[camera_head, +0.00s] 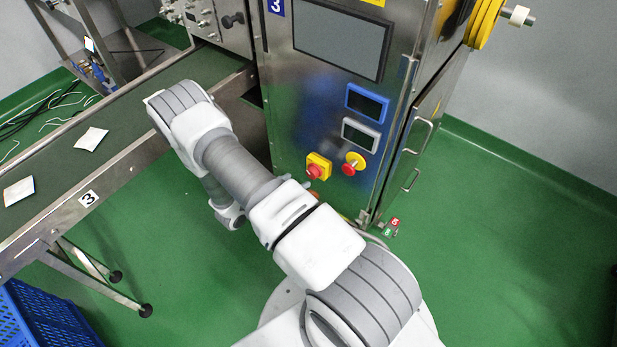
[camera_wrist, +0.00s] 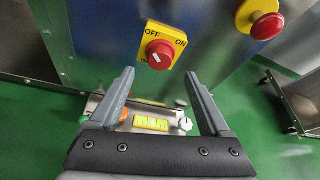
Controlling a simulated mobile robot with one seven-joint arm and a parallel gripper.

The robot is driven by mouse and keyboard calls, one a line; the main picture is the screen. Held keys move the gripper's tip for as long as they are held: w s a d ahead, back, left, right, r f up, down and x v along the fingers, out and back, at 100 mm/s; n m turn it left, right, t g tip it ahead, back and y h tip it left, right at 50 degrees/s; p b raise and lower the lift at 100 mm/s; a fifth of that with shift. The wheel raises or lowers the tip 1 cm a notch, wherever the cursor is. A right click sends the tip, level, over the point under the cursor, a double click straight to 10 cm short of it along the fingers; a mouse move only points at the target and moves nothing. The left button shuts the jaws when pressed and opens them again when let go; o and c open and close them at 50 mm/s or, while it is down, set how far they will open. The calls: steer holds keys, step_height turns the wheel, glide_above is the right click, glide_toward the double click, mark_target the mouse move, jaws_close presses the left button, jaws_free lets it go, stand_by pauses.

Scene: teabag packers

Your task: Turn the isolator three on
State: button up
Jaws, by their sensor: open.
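The isolator is a red rotary knob (camera_wrist: 158,54) on a yellow plate (camera_wrist: 153,34) marked OFF on the left and ON on the right. A small white mark shows on the knob's face; I cannot tell for sure which label it points at.
A red push button on a yellow base (camera_head: 353,163) is right of the isolator. Two small displays (camera_head: 367,103) and a large screen (camera_head: 340,38) are above. A conveyor (camera_head: 135,120) stands at left, a blue crate (camera_head: 40,318) lower left. Green floor is clear at right.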

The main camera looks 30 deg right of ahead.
mark_target(310, 174)
steer(key=b+x, duration=0.1)
steer(key=x, duration=0.6)
steer(key=shift+d+b, duration=0.2)
steer(key=shift+b, duration=0.2)
jaws_close()
